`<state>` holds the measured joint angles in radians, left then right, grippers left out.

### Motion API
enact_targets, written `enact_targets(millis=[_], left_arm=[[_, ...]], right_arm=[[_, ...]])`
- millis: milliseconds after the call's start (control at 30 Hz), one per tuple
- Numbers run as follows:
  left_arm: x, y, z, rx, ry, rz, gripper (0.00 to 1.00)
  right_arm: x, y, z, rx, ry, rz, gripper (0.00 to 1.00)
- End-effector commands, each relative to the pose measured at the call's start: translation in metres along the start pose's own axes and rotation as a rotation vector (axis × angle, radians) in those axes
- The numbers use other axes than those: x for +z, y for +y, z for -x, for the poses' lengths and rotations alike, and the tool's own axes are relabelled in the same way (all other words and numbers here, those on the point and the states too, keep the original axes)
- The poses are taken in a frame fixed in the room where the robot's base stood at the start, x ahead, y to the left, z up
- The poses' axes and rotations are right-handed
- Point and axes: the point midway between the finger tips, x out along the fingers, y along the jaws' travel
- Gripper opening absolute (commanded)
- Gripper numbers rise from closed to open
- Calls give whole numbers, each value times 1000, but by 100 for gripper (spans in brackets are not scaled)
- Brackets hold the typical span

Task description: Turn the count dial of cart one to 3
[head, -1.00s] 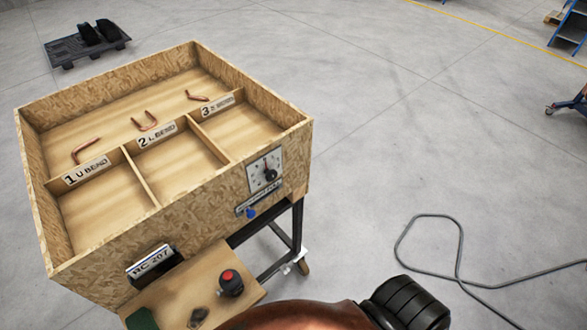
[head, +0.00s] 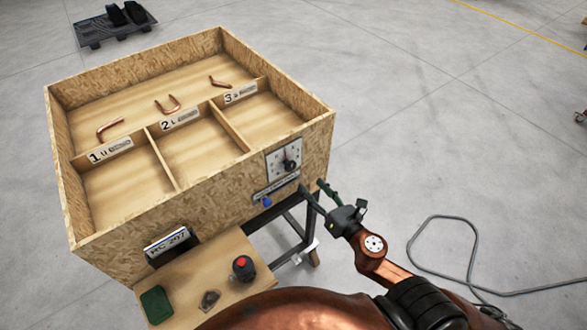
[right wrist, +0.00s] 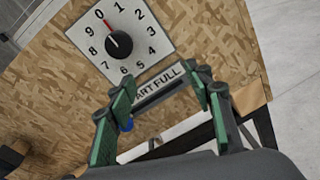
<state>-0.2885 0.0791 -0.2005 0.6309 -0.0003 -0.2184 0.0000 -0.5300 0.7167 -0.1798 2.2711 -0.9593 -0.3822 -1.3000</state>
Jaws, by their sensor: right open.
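The count dial (head: 291,166) is a black knob on a square white plate on the front wall of the wooden cart box (head: 219,173). In the right wrist view the dial (right wrist: 118,45) sits at upper left. Its red pointer is at 0, on a ring of digits 0 to 9. My right gripper (head: 320,191) is to the right of the dial and below it, in front of the cart. In the right wrist view the gripper (right wrist: 164,92) has its green-padded fingers apart with nothing between them. It does not touch the dial. My left gripper is not in view.
A blue knob (head: 267,202) is beneath the dial, by a label strip. The box holds bent copper tubes and numbered compartments. A shelf (head: 208,276) carries a red-topped black button (head: 243,268) and a green pad (head: 156,305). A cable (head: 472,240) lies on the floor at right.

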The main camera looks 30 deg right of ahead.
Motion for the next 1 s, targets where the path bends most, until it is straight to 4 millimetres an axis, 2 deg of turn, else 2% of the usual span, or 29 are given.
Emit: enact_targets(millis=[33,100,200,433,700,1000], left_arm=[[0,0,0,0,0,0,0],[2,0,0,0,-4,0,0],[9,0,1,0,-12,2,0],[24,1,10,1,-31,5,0],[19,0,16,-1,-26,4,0],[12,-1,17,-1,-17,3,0]], right_arm=[[16,18,6,32,-24,53,47],[30,34,13,59,-48,103,47],[40,45,14,77,-65,137,47],[44,49,-12,80,-70,141,47],[45,51,-48,78,-67,137,47],[44,51,-61,76,-65,137,47]])
